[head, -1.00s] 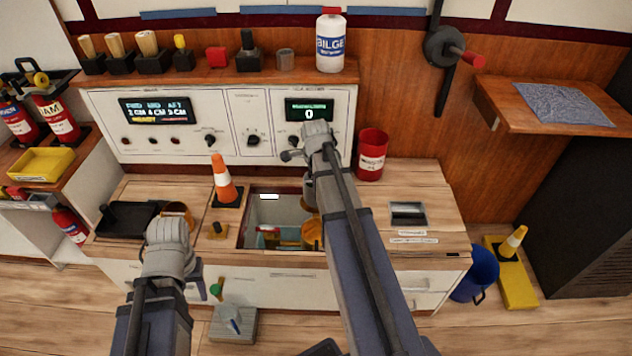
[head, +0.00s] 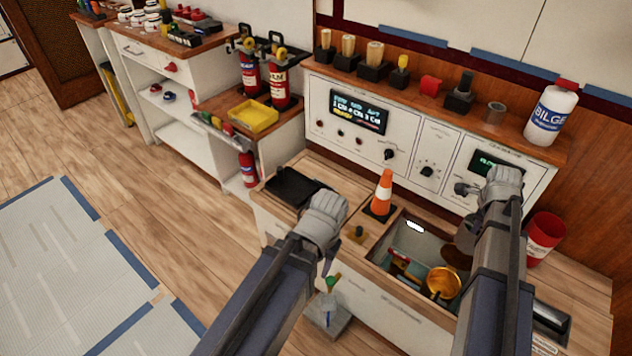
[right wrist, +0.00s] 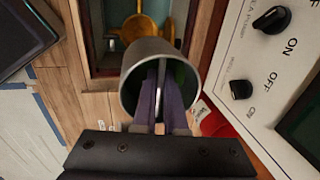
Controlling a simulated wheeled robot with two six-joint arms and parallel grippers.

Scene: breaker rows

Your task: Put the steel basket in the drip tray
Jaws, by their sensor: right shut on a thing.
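In the right wrist view, my right gripper (right wrist: 162,80) is shut on a grey metal cylinder, the steel basket (right wrist: 152,48). Its round mouth faces the camera and the fingers reach into it. In the head view the arm hides most of it; a dark round part (head: 457,255) shows beside the arm, over the open sink well. A shallow black tray (head: 290,186), which looks like the drip tray, lies at the counter's left end, away from the basket. My left gripper (head: 325,225) is in front of the tray's right side; its fingers are hidden from view.
The sink well (head: 415,240) holds a gold pot (head: 443,282) and other items. A red bucket (head: 543,238) stands at the right. The panel (head: 420,140) rises behind.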

